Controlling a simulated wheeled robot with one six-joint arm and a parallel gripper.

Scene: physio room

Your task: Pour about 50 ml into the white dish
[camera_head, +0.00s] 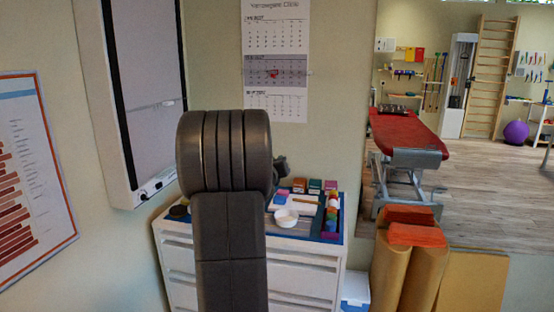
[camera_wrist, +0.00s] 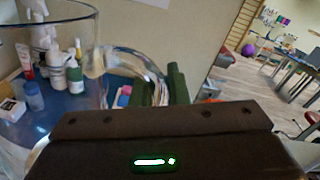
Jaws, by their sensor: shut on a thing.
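The white dish (camera_head: 286,217) sits on top of the white drawer cabinet, just right of my arm in the head view. I cannot make it out in the wrist view. My gripper (camera_wrist: 160,90) is shut on a clear jug (camera_wrist: 98,62), seemingly at its curved handle. The jug's wide rim and see-through wall fill the left of the wrist view. I cannot tell whether there is liquid in it. In the head view my arm hides the jug and most of my gripper.
The cabinet (camera_head: 180,236) has a blue top with small coloured boxes (camera_head: 315,185) and a row of coloured blocks (camera_head: 332,214). Several bottles (camera_wrist: 74,76) show through and beside the jug. A wall-mounted panel (camera_head: 146,95) is at left. Tan rolls (camera_head: 405,272) stand at right.

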